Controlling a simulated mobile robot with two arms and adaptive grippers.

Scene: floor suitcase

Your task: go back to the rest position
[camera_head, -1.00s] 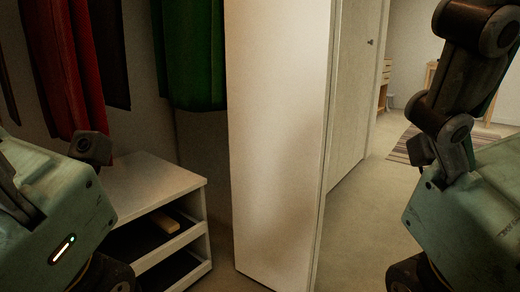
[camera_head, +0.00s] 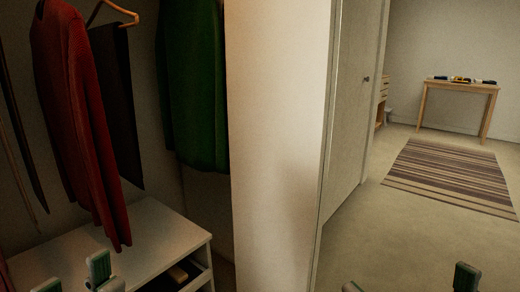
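My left gripper (camera_head: 75,276) shows at the bottom left edge, in front of the low white cabinet. Its green and pale fingertips stand apart with nothing seen between them. My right gripper (camera_head: 409,282) shows only by its fingertips at the bottom edge, over the carpet. They are wide apart with nothing seen between them. The rest of both grippers and both arms is below the picture.
The low white cabinet (camera_head: 140,235) has an open front with a dark drawer. Above it hang a red garment (camera_head: 80,120) and a green garment (camera_head: 195,90). A white panel (camera_head: 280,150) stands mid-view. Carpet, a striped rug (camera_head: 450,175) and a wooden table (camera_head: 460,88) lie right.

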